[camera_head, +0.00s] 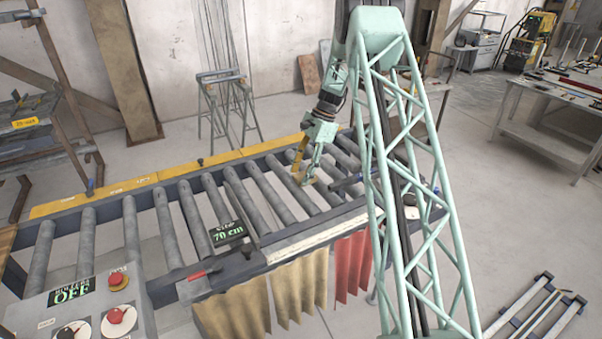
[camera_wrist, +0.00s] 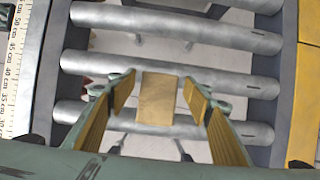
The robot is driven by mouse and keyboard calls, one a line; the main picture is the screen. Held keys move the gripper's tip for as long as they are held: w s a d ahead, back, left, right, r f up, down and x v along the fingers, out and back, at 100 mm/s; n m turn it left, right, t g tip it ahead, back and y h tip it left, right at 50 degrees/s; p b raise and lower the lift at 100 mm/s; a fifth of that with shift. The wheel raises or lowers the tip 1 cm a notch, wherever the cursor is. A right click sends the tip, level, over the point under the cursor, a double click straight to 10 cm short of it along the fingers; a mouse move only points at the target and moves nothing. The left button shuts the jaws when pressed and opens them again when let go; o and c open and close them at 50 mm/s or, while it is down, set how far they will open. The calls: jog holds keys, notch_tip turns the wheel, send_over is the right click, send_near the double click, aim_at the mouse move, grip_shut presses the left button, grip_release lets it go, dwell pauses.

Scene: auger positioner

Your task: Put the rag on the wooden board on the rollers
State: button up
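In the wrist view, a small light wooden board (camera_wrist: 157,98) lies across rollers, between the fingertips of my gripper (camera_wrist: 157,88). The fingers, with yellow-brown inner pads, stand apart, with a narrow gap on each side of the board. In the head view my gripper (camera_head: 306,176) points down low over the rollers (camera_head: 270,203). The board cannot be made out clearly there. No loose rag is clearly visible on the rollers. Tan cloths (camera_head: 290,290) and red cloths (camera_head: 353,265) hang from the conveyor's near side; I cannot tell whether one is the task's rag.
A dark object (camera_head: 346,183) lies on the rollers right of my gripper. A stop marked 70 cm (camera_head: 228,233) and a control box reading OFF (camera_head: 85,305) are on the left. A yellow rail (camera_head: 170,172) runs along the far side. A ruler (camera_wrist: 14,70) edges the conveyor.

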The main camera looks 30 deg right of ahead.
jog(key=shift+o, duration=0.4)
jog(key=shift+r, duration=0.1)
jog(key=v, duration=1.2)
jog(key=shift+a+r, duration=0.1)
jog(key=shift+r, duration=0.05)
dwell(0.5)
